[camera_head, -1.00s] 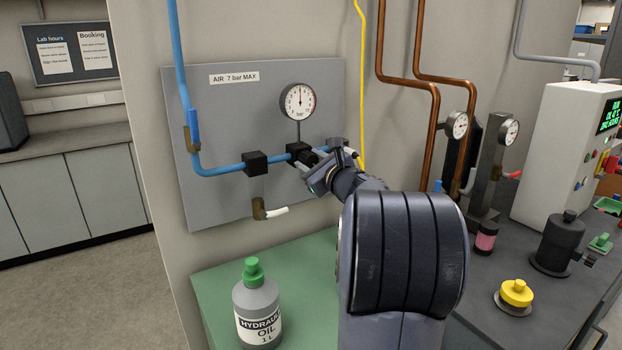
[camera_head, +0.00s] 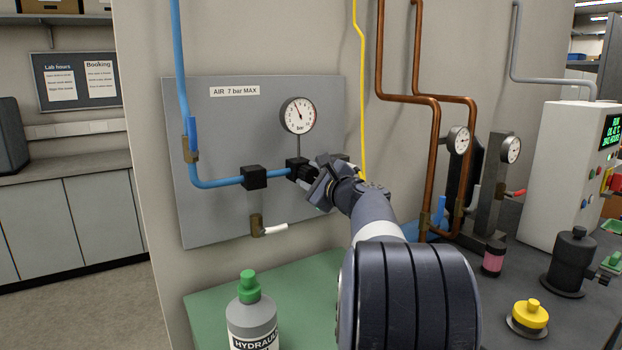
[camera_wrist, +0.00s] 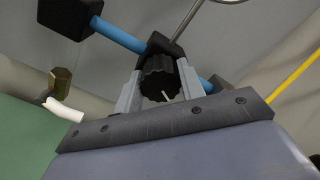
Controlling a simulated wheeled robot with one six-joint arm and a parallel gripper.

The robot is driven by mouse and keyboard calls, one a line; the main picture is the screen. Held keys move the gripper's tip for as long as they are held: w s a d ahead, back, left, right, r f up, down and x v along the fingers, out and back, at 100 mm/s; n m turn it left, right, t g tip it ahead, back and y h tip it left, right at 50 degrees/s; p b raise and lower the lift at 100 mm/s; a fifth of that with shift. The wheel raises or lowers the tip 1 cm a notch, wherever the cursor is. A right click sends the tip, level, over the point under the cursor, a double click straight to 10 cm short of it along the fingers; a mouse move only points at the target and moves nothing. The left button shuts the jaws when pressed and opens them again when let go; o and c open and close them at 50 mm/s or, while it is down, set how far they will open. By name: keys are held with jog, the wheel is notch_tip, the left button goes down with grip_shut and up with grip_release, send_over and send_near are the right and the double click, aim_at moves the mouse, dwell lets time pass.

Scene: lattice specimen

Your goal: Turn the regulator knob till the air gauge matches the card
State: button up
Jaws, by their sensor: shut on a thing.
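The round white air gauge (camera_head: 298,115) is on the grey wall panel above the black regulator block (camera_head: 294,166). Its dark needle points up and a little left; the numbers are too small to read surely. My gripper (camera_head: 312,178) reaches the regulator from the right and hides most of the knob in the head view. In the wrist view, the black ribbed regulator knob (camera_wrist: 156,84) sits between the two grey fingers of my gripper (camera_wrist: 158,80), shut on it. A pale line marks the knob's face. I cannot make out the card.
A blue pipe (camera_head: 218,183) runs into the regulator past another black block (camera_head: 254,178). A white-handled valve (camera_head: 268,230) hangs below. An oil bottle (camera_head: 251,318) stands on the green surface. Copper pipes (camera_head: 436,150) and a yellow line (camera_head: 360,90) are right of the panel.

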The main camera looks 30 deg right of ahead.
jog(key=o, duration=1)
jog(key=s, duration=0.3)
jog(key=s+b, duration=0.1)
jog(key=s, duration=0.7)
jog(key=shift+a+b, duration=0.3)
jog(key=shift+b, duration=0.1)
jog(key=shift+w, duration=0.15)
jog(key=w, duration=0.3)
jog(key=w+p, duration=0.1)
jog(key=w, duration=0.3)
jog(key=w+p, duration=0.1)
jog(key=w, duration=0.2)
jog(key=shift+w+d, duration=0.3)
jog(key=shift+w, duration=0.1)
jog(key=shift+s, duration=0.1)
